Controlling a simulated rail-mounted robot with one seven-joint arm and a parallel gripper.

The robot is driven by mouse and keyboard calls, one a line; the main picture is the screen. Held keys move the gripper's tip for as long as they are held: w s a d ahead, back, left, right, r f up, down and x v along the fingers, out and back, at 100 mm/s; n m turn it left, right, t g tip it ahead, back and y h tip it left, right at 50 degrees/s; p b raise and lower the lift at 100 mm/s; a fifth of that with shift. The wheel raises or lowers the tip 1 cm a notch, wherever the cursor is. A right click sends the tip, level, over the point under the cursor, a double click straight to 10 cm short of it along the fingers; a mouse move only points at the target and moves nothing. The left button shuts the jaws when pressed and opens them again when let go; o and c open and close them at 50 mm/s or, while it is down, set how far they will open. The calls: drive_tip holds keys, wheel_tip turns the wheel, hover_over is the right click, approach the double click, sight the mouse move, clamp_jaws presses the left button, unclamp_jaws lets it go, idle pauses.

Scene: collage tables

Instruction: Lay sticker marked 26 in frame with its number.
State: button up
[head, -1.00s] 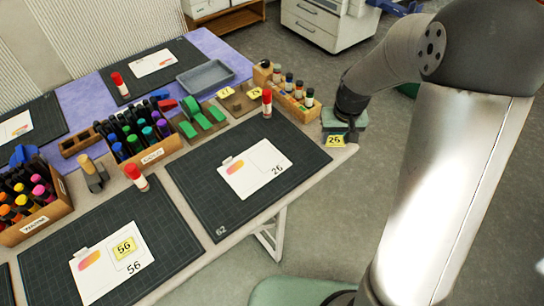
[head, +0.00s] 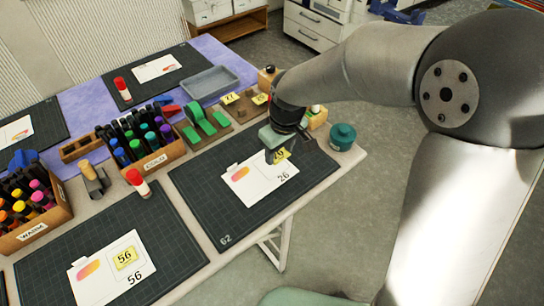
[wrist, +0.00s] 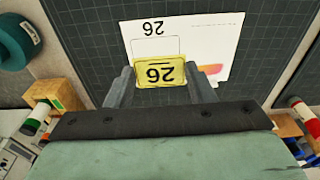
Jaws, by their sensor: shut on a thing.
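My gripper (head: 277,156) is shut on the yellow sticker marked 26 (head: 282,154) and holds it over the upper right part of a white card (head: 246,190). In the wrist view the sticker (wrist: 160,73) is between the fingertips, its number upside down. The white card (wrist: 215,35) lies below, with a printed 26 and a thin outlined frame (wrist: 155,45). The sticker overlaps the near part of the frame in that view and hides it. I cannot tell whether the sticker touches the card.
The card lies on a dark cutting mat (head: 215,215). A teal round object (head: 343,135) stands at the mat's right corner. A left card (head: 108,270) bears a sticker marked 56. A marker box (head: 155,160) and small blocks with yellow stickers (head: 230,98) stand behind.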

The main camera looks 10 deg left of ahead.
drive_tip(key=w+a+f, duration=0.1)
drive_tip(key=w+f, duration=0.1)
drive_tip(key=f, duration=0.1)
drive_tip(key=a+f, duration=0.1)
drive_tip(key=f, duration=0.1)
drive_tip(key=shift+w+a, duration=0.3)
drive_tip(key=shift+w, duration=0.1)
wheel_tip(320, 180, down, 3)
drive_tip(key=shift+w+a+f, duration=0.1)
drive_tip(key=shift+w+f, duration=0.05)
drive_tip(key=shift+f, duration=0.05)
